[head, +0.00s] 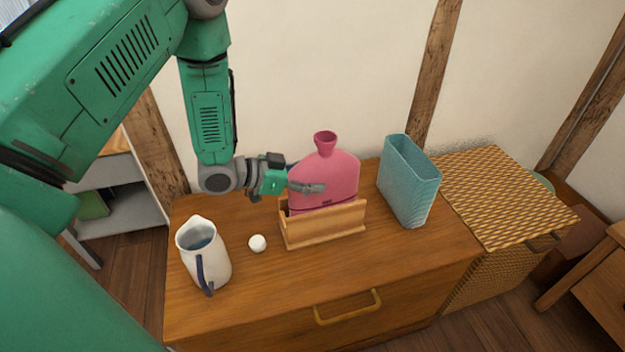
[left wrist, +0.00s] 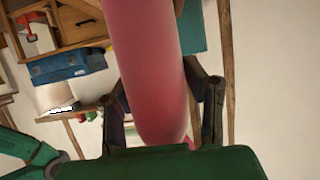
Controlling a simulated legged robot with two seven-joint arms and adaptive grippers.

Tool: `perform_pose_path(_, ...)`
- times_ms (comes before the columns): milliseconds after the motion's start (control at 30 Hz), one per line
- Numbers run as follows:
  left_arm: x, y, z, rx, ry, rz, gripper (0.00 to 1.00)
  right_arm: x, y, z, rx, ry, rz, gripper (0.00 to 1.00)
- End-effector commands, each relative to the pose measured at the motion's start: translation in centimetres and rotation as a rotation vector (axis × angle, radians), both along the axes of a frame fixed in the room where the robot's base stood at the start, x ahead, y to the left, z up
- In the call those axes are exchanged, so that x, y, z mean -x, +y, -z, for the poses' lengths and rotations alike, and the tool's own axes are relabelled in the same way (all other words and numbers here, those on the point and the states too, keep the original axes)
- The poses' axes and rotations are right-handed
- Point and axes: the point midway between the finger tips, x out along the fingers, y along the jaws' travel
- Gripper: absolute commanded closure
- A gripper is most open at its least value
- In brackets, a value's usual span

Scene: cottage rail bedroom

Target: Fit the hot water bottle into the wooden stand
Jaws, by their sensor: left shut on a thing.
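The pink hot water bottle (head: 326,172) stands upright with its neck up, its lower part behind the front wall of the wooden stand (head: 324,226). Its base is hidden by that wall, so I cannot tell how deep it sits. My left gripper (head: 308,188) is shut on the bottle's left edge, coming in from the left. In the left wrist view the bottle (left wrist: 152,75) fills the space between the two fingers of the left gripper (left wrist: 165,115). My right gripper is not in view.
On the wooden dresser (head: 400,272), a white jug (head: 212,262) with a dark handle and a small white ball (head: 257,243) stand left of the stand. A blue-green open holder (head: 408,182) stands right of it. A woven chest (head: 505,200) adjoins the dresser. The dresser's front is clear.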

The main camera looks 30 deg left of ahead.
Motion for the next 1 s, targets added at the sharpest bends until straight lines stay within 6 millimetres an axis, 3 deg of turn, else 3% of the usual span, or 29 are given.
perform_pose_path(100,0.0,0.0,0.1,0.001,-0.001,0.0,1.0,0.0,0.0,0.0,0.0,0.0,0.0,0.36)
perform_pose_path(133,0.0,0.0,0.2,0.0,0.001,0.0,0.57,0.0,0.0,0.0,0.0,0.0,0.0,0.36)
perform_pose_path(200,0.0,0.0,0.1,-0.001,0.001,0.0,0.4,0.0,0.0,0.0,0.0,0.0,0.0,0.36)
perform_pose_path(567,0.1,0.1,-0.2,0.0,0.001,0.0,0.4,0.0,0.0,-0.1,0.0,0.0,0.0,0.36)
perform_pose_path(1000,6.0,4.8,-3.5,0.001,0.002,-0.003,0.4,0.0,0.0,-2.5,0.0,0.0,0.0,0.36)
